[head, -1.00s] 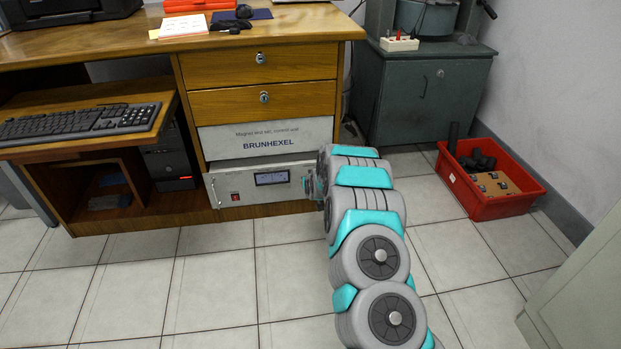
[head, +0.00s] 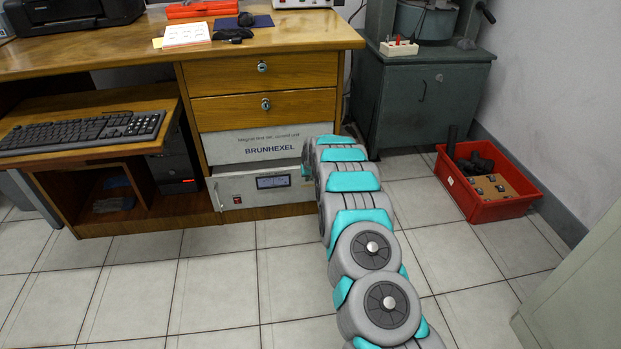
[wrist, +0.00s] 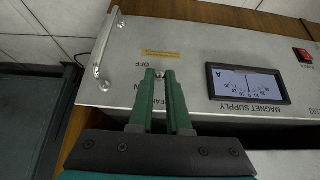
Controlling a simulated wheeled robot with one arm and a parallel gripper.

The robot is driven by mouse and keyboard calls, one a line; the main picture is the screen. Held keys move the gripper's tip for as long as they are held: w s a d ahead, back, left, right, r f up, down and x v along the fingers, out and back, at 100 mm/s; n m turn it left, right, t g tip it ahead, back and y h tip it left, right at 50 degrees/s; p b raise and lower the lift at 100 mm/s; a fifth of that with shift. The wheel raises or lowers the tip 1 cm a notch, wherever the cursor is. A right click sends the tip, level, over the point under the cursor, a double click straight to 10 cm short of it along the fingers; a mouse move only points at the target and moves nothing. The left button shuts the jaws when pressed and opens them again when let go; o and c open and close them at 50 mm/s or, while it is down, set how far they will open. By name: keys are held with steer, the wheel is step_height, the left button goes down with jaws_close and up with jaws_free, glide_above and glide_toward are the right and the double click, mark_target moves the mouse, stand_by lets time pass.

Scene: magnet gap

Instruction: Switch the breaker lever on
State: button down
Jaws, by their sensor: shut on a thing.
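The magnet supply unit (head: 245,192) is a grey panel with a meter, low in the desk. My gripper (wrist: 160,75) is at the panel's face in the wrist view, its two green fingers close together and shut on the small breaker lever (wrist: 159,73). Only a small bright bit of the lever shows between the fingertips. An OFF label is printed just left of the tips, and the fingers partly cover other lettering. In the head view my arm hides the lever and the panel's right end.
The meter (wrist: 248,84) and a red switch (wrist: 303,56) are right of the fingers in the wrist view. A metal handle (wrist: 103,55) stands out at the left. A red crate (head: 487,205) is on the floor at right. The tiled floor at front left is clear.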

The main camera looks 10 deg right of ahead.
steer(key=shift+w+r, duration=0.1)
steer(key=c, duration=0.9)
jaws_free()
steer(key=v, duration=0.7)
steer(key=shift+s+r, duration=0.25)
